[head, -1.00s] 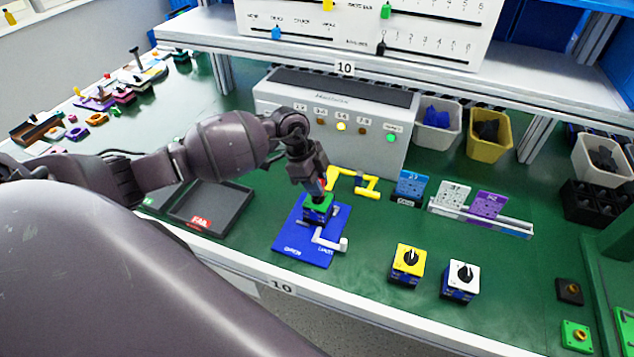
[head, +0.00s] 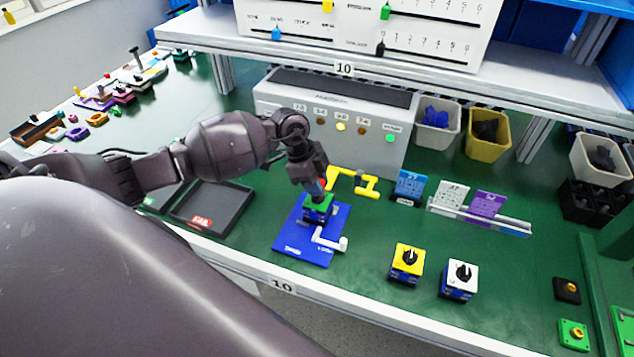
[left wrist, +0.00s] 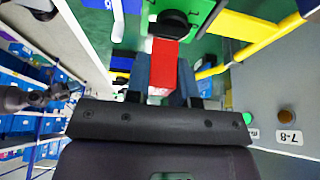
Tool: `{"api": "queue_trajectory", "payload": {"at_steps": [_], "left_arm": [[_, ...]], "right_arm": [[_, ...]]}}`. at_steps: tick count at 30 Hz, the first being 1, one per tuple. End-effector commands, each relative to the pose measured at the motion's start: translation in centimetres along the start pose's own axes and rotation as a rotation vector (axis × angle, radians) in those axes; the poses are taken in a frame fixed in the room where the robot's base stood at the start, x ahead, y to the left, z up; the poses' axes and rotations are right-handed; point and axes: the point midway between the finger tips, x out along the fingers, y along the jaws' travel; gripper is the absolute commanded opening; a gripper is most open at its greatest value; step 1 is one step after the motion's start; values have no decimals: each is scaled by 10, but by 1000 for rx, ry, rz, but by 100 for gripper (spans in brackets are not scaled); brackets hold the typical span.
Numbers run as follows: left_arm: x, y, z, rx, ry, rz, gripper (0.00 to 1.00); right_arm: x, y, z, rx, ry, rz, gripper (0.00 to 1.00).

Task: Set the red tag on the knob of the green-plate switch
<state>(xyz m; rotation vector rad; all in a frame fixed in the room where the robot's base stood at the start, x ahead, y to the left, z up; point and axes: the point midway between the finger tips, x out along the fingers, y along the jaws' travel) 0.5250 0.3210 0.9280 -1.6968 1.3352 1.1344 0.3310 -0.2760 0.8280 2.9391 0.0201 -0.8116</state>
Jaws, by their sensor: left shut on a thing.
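The green-plate switch (head: 319,210) stands on a blue base plate (head: 291,247). Its green plate (left wrist: 205,10) and round black knob (left wrist: 174,22) show at the top of the left wrist view. My left gripper (head: 318,187) is right above the switch, pointing down, and hides the knob in the head view. It is shut on the red tag (left wrist: 163,66), a small sliver of which shows in the head view (head: 323,183). In the left wrist view the tag's far end meets the knob's edge; I cannot tell whether it touches. My right gripper is not in view.
A yellow bracket (head: 362,187) lies just behind the switch, and a white handle (head: 330,240) is in front of it. A grey tester box (head: 365,140) stands behind. Yellow (head: 407,263) and white (head: 460,279) switches stand to the right. A black tray (head: 211,207) is at left.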

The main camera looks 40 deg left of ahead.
Motion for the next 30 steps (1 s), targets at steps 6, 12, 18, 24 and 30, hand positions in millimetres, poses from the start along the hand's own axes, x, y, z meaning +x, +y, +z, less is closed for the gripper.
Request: {"api": "queue_trajectory", "payload": {"at_steps": [6,12,18,24,30], "left_arm": [[2,0,1,0,0,1,1],[6,0,3,0,0,1,1],[10,0,4,0,0,1,1],[14,0,6,-1,0,1,1],[14,0,6,0,0,1,41]], "right_arm": [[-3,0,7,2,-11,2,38],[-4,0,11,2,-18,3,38],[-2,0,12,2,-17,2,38],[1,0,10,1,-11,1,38],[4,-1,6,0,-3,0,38]]}}
